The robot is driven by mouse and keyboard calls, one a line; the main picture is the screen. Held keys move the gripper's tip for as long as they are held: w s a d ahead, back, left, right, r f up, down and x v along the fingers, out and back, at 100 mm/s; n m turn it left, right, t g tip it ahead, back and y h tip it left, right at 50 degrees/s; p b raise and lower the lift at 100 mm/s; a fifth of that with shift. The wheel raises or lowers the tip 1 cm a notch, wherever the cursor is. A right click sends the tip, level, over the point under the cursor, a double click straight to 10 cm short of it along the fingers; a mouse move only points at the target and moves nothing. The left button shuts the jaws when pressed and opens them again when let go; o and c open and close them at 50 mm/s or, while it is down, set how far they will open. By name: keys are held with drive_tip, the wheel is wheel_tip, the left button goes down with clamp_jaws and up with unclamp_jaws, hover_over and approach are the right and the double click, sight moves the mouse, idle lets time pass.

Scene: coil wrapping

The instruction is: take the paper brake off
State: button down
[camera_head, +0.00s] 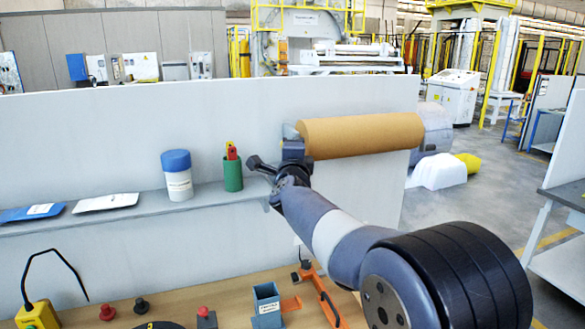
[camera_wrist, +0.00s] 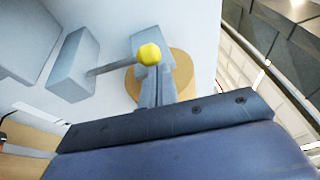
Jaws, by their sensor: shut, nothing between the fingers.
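The brown paper roll (camera_head: 362,134) is mounted along the top right of the white panel. In the wrist view its round end (camera_wrist: 183,72) shows behind my fingers. A yellow knob (camera_wrist: 149,54) sits on a thin grey rod (camera_wrist: 104,69) running from a grey block (camera_wrist: 75,66); I take this to be the brake lever. My gripper (camera_wrist: 154,76) is shut and empty, its fingertips beside the knob in the picture. I cannot tell whether they touch it. In the head view my gripper (camera_head: 293,150) is at the roll's left end, and the knob is hidden.
A shelf (camera_head: 130,216) on the panel holds a blue-lidded tub (camera_head: 177,176), a green cup (camera_head: 232,172) and flat packets. Below, the wooden bench (camera_head: 240,305) carries a grey box (camera_head: 266,303), an orange tool (camera_head: 326,298) and buttons. Open floor lies to the right.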

drive_tip(key=shift+w+a+r+p, duration=0.2)
drive_tip(key=shift+w, duration=0.3)
drive_tip(key=shift+w+a+r+p, duration=0.15)
drive_tip(key=shift+w+r, duration=0.1)
drive_tip(key=shift+w, duration=0.25)
drive_tip(key=shift+w+a+r+p, duration=0.2)
drive_tip(key=shift+w, duration=0.3)
drive_tip(key=shift+w+a, duration=0.15)
drive_tip(key=shift+w, duration=0.5)
drive_tip(key=shift+w, duration=0.1)
drive_tip(key=s+f+b, duration=0.1)
drive_tip(key=s+b, duration=0.2)
drive_tip(key=s, duration=0.7)
drive_tip(key=shift+s+a+f, duration=0.15)
drive_tip(key=shift+s+a, duration=0.1)
drive_tip(key=shift+s, duration=0.15)
drive_tip(key=shift+w+d+f+p, duration=0.1)
drive_tip(key=shift+w+d+f, duration=0.2)
drive_tip(key=shift+w, duration=0.5)
drive_tip(key=shift+w+d+f+p, duration=0.15)
drive_tip(key=shift+w+d, duration=0.3)
drive_tip(key=shift+w, duration=0.4)
drive_tip(key=shift+w+d+f+p, duration=0.1)
drive_tip(key=shift+w+d+f, duration=0.2)
drive_tip(key=shift+w, duration=0.5)
